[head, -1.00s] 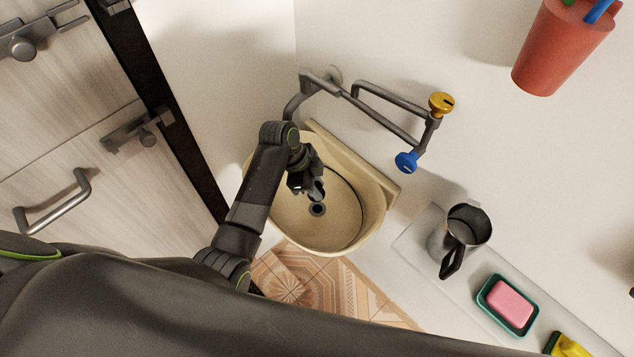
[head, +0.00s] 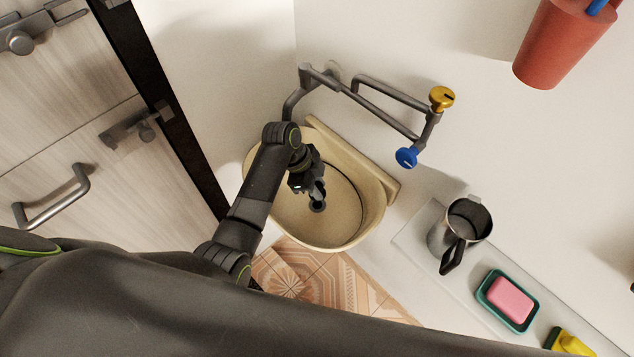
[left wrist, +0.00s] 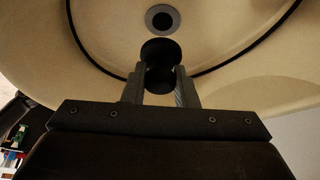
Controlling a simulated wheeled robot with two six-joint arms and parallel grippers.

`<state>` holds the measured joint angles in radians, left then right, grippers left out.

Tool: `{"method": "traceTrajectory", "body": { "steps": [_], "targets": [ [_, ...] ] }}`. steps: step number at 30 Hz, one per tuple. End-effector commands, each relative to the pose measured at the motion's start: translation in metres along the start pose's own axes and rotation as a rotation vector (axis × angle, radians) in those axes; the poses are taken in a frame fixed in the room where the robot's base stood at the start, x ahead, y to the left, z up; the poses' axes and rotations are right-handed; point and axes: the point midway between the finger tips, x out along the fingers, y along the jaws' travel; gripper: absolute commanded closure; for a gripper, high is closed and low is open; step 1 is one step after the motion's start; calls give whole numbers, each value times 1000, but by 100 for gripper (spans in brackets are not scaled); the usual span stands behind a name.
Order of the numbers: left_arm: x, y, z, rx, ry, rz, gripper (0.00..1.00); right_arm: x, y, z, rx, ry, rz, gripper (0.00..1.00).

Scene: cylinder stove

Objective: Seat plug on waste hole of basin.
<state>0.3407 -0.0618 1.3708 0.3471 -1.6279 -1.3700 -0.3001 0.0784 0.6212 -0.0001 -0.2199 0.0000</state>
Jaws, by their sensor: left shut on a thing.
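The cream basin (head: 345,225) is fixed to the wall in the middle of the head view. Its waste hole (left wrist: 162,18), a grey ring with a dark centre, shows at the top of the left wrist view. My left gripper (left wrist: 159,85) is shut on the dark round plug (left wrist: 160,50), whose near part lies between the fingers. In this view the plug appears just below the hole's ring, not over its centre. Its height above the basin floor is hard to tell. In the head view my left gripper (head: 311,188) reaches into the bowl and partly hides the hole area. My right gripper is not in view.
A pipe tap with a yellow knob (head: 441,98) and a blue knob (head: 406,157) is on the wall above the basin. A metal mug (head: 447,236) and pink soap (head: 509,298) in a green dish stand on a ledge at right. A dark line (left wrist: 262,45) curves around the bowl.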

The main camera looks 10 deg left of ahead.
Motion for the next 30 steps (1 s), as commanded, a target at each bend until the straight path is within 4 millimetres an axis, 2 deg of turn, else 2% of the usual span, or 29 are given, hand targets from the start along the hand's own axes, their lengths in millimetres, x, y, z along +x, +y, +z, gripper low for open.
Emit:
{"method": "traceTrajectory", "body": {
  "steps": [3,11,30],
  "targets": [
    [15,0,6,-1,0,1,96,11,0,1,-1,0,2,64],
    [33,0,14,0,0,0,96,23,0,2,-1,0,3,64],
    [35,0,15,0,0,0,96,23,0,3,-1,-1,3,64]
  ]
}}
